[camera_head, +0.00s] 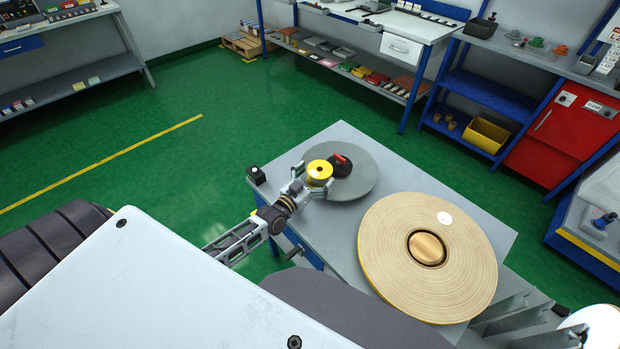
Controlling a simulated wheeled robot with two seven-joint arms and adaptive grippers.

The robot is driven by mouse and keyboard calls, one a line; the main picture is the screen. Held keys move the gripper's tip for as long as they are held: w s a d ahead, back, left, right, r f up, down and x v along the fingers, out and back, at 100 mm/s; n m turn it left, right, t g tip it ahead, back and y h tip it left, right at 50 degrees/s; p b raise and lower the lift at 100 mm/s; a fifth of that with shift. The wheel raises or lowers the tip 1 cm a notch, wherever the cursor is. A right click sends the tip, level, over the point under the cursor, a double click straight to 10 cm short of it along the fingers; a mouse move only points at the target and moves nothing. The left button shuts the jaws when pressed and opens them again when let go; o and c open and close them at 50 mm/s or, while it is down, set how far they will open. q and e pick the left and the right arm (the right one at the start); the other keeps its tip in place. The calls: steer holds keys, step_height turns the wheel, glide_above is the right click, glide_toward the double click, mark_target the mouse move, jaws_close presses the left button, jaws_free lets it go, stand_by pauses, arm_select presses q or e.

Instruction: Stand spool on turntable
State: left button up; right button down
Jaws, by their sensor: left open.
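A small yellow spool (319,170) shows at the left part of the round grey turntable (358,187). It looks upright, with its round top facing up. My left gripper (312,183) is open and reaches in from the left, its fingers right at the spool's near side. Whether the fingers touch the spool, and whether its base rests on the disc, I cannot tell. A black round piece with a red part (340,160) sits on the turntable just right of the spool. My right gripper is out of view.
A large tan tape roll (385,245) lies on the grey table (440,188) to the right of the turntable. A small black box (257,175) sits at the table's left corner. Grey upright plates (505,308) stand at the front right. Green floor is open at the left.

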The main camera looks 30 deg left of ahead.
arm_select(q)
steer(key=shift+r, duration=0.15)
steer(key=shift+s+a, duration=0.1)
steer(key=shift+s, duration=0.55)
steer(key=shift+s+a, duration=0.2)
steer(key=shift+s, duration=0.8)
steer(key=shift+s+a, duration=0.1)
steer(key=shift+s, duration=0.6)
steer(key=shift+s+a, duration=0.2)
steer(key=shift+s, duration=0.8)
steer(key=shift+s+a, duration=0.1)
steer(key=shift+s, duration=0.6)
steer(key=shift+s+a, duration=0.2)
steer(key=shift+s, duration=0.75)
steer(key=shift+s+a, duration=0.15)
steer(key=shift+s, duration=0.75)
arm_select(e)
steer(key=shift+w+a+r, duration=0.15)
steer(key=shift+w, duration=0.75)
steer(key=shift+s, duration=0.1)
